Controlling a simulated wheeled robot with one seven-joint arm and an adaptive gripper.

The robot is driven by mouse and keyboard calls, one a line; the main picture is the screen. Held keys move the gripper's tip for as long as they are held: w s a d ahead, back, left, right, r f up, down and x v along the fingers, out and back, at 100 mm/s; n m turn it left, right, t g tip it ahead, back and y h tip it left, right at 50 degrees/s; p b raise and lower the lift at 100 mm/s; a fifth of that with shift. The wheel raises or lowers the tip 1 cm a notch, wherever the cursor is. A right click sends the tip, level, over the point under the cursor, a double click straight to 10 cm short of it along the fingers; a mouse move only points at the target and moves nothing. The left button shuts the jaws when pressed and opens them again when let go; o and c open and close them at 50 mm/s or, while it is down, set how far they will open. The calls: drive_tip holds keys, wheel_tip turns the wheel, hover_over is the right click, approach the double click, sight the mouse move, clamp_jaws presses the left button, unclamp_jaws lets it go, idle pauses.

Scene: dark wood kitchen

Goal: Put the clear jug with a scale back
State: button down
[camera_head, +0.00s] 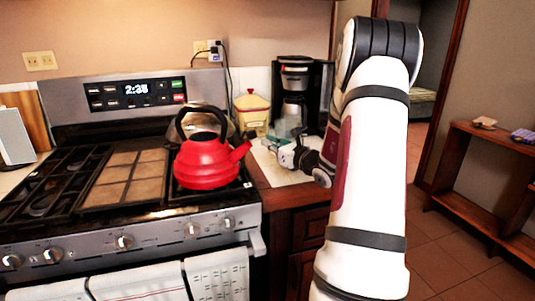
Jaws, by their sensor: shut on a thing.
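The clear jug (281,129) shows as a small pale, see-through shape on the counter right of the stove, in front of the coffee maker. My gripper (277,146) reaches in from the right and is shut on the jug. My wrist and the fingers cover part of the jug, and its scale is too small to make out. I cannot tell whether the jug's base touches the counter.
A black coffee maker (303,88) stands right behind the jug. A yellow canister (251,112) stands to its left at the back. A red kettle (207,162) sits on the stove (124,244) to the left. The light counter (280,177) is narrow.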

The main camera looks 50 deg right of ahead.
sight(270, 154)
drive_tip(key=shift+w+f, duration=0.25)
drive_tip(key=shift+f, duration=0.65)
drive_tip(key=shift+w+f, duration=0.25)
drive_tip(key=shift+f, duration=0.6)
drive_tip(key=shift+f+b, duration=0.1)
drive_tip(key=shift+b, duration=0.25)
drive_tip(key=c, duration=1.7)
unclamp_jaws()
drive_tip(key=shift+f, duration=0.1)
